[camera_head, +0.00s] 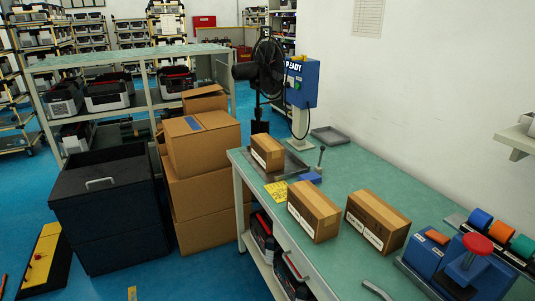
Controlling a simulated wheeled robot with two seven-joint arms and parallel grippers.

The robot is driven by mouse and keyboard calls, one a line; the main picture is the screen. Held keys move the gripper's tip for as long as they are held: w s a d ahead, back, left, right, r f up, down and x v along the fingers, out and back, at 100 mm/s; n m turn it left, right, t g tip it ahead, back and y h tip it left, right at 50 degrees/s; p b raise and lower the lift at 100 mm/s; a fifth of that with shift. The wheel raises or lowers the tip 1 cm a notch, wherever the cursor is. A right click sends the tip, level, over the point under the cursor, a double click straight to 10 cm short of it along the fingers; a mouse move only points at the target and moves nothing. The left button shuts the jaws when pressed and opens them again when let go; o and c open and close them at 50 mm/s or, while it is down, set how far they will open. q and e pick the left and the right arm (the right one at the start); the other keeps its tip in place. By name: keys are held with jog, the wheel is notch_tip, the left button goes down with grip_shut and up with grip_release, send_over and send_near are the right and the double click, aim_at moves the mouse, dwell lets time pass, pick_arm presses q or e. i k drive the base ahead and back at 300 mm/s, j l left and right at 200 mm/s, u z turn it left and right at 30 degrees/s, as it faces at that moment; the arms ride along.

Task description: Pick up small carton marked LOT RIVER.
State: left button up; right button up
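Three small brown cartons sit on the green-topped bench. One carton (268,151) is at the far end, on a grey tray (290,170). A second carton (315,209) stands nearer, at the bench's left edge. A third carton (378,221) is to its right, with a gap between them. White labels show on the cartons' near sides, but their print is too small to read, so I cannot tell which is LOT RIVER. Neither of my grippers is in view.
A blue device (302,82) on a post and a black fan stand at the bench's far end. A blue machine with a red knob (477,243) and coloured rolls (501,234) fill the near right. Large stacked boxes (202,145) and a black bin (105,190) stand left.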

aim_at(269, 153)
jog(key=i+z, duration=0.1)
jog(key=z, duration=0.55)
jog(key=i+j+z, duration=0.15)
jog(key=j, duration=0.15)
jog(key=i+j+z, duration=0.35)
jog(key=j, duration=0.25)
jog(key=j+z, duration=0.15)
jog(key=j, duration=0.2)
jog(key=i+j+z, duration=0.2)
jog(key=j, duration=0.15)
jog(key=k, duration=0.05)
